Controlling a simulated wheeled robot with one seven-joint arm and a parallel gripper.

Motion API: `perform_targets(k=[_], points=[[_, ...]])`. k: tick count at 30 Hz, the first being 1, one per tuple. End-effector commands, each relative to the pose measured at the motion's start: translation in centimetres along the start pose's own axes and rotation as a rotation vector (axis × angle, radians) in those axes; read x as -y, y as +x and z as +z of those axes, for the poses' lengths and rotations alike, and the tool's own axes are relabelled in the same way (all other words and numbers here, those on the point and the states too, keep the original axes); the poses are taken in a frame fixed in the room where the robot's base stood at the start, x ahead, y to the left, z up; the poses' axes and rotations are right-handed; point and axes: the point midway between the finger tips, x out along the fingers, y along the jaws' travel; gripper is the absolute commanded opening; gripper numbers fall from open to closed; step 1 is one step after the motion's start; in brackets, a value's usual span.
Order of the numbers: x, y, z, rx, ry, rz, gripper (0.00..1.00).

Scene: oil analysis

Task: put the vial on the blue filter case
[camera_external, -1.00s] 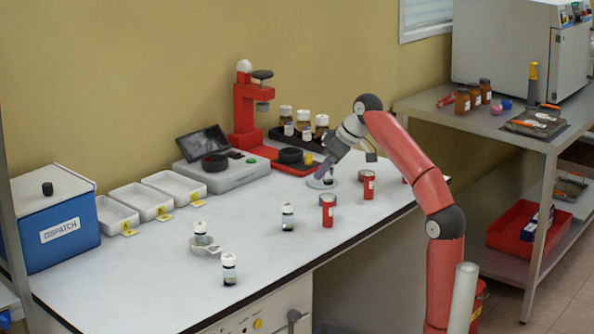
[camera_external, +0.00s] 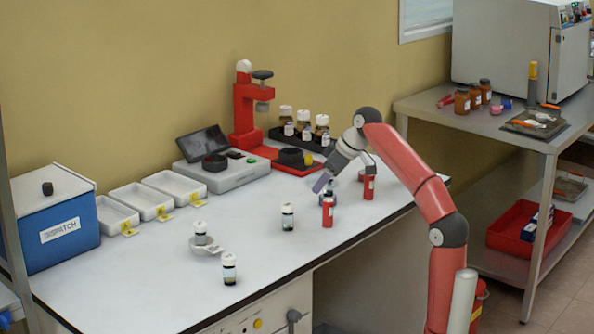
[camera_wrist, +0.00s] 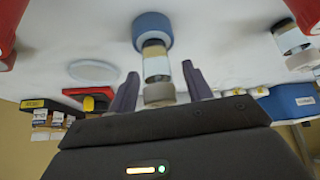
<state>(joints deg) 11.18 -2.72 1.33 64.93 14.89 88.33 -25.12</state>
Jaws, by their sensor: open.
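The vial (camera_wrist: 156,65) has a pale label and a grey-white cap. In the wrist view it sits between the two fingers of my gripper (camera_wrist: 158,88), with a gap on both sides. Its base end meets the round blue filter case (camera_wrist: 153,28), and it appears to stand on it. My gripper is open around the vial's capped end. In the external view my gripper (camera_external: 322,183) is low over the bench, behind a red jar (camera_external: 328,212); the vial and case are mostly hidden there.
Another red jar (camera_external: 369,188) stands close on the right. Separate vials stand at left (camera_external: 287,217), at the front (camera_external: 229,270) and on a white dish (camera_external: 206,246). A pale disc (camera_wrist: 95,71) lies nearby. The bench (camera_external: 150,275) is clear at front left.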

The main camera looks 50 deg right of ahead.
Motion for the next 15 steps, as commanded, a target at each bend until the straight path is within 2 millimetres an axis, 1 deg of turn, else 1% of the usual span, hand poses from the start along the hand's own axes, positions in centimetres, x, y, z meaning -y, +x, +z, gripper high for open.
perform_targets(k=[4, 7, 11, 15], points=[[0.0, -0.4, -0.3, 0.0, 0.0, 0.0, 0.5], [0.0, -1.6, -0.3, -0.002, 0.0, 0.001, 0.5], [0.0, -4.3, -0.5, -0.003, 0.0, 0.002, 0.5], [-0.1, -7.5, -0.5, -0.002, 0.0, 0.002, 0.5]])
